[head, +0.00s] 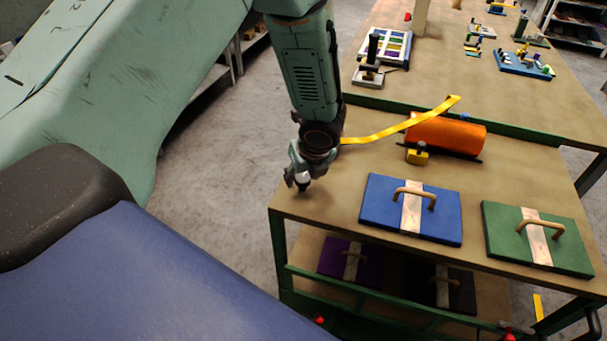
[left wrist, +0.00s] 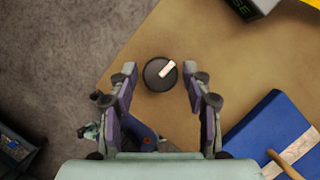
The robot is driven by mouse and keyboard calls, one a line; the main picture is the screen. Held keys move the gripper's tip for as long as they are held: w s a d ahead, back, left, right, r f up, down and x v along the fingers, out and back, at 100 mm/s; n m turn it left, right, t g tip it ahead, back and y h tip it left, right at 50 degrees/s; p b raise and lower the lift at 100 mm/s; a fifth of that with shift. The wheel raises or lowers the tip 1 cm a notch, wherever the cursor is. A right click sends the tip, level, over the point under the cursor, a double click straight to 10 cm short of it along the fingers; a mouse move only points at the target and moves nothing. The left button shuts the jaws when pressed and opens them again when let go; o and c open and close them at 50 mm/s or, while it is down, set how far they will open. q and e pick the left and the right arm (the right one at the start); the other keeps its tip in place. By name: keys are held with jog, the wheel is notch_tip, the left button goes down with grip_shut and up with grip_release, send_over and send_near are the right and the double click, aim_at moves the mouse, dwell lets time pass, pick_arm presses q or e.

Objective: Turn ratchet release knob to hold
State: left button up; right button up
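The knob (left wrist: 160,74) is a dark round disc with a pale pointer bar in the left wrist view. The bar slants toward the upper right. The knob sits on the tan top near its corner. My left gripper (left wrist: 160,84) is open, its two fingers on either side of the knob with a visible gap on each side. In the head view my left gripper (head: 301,178) points down over the near left corner of the cart top (head: 335,180). There it mostly hides the knob, and contact cannot be told. My right gripper is not in view.
A blue die (head: 378,205) and a green die (head: 505,235) with handles lie to the right. Purple (head: 338,258) and black (head: 458,285) dies lie on the lower shelf.

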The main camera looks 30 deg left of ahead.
pick_arm(q)
jog(key=c, duration=0.8)
jog(key=shift+n+p, duration=0.4)
jog(key=shift+p, duration=0.15)
jog(key=shift+c, duration=0.2)
jog(key=shift+w, duration=0.1)
jog(key=o, duration=1.1)
jog(key=shift+o, duration=0.2)
jog(key=v, duration=1.2)
jog(key=shift+d, duration=0.2)
